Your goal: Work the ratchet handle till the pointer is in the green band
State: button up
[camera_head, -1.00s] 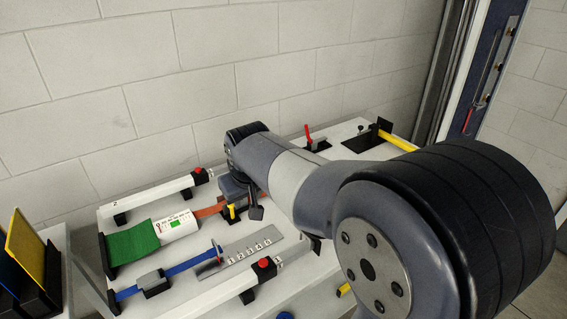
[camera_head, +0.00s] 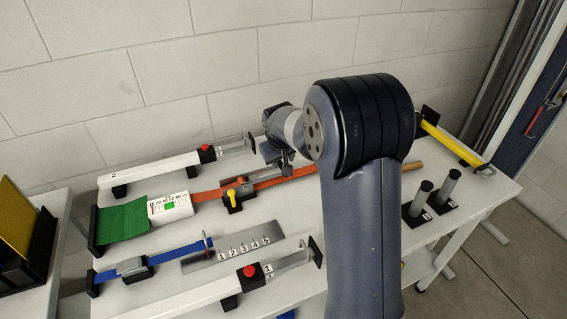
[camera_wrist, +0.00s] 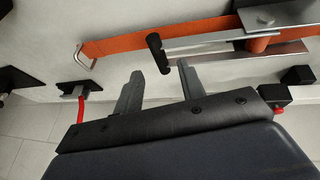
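The orange strap (camera_head: 268,183) runs along the bench to a white gauge (camera_head: 178,211) beside green cloth. A small green band (camera_head: 169,206) shows on the gauge; a thin red mark, perhaps the pointer, is at its left end, left of the band. The ratchet handle shows in the wrist view as a metal lever with a black crossbar grip (camera_wrist: 158,54). My gripper (camera_wrist: 160,68) is open and empty; the grip lies just beyond and between its fingertips. Contact cannot be told. In the head view my gripper (camera_head: 283,160) is over the strap, partly hidden by my arm.
A yellow-handled clamp (camera_head: 236,194) stands by the strap. White bars with red buttons (camera_head: 249,271) lie in front and behind. A blue strap (camera_head: 180,252) and numbered plate (camera_head: 238,245) are nearer. Two dark posts (camera_head: 448,186) stand right; a yellow bar (camera_head: 452,144) lies behind them.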

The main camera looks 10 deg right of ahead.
jog(key=shift+x, duration=2)
grip_shut()
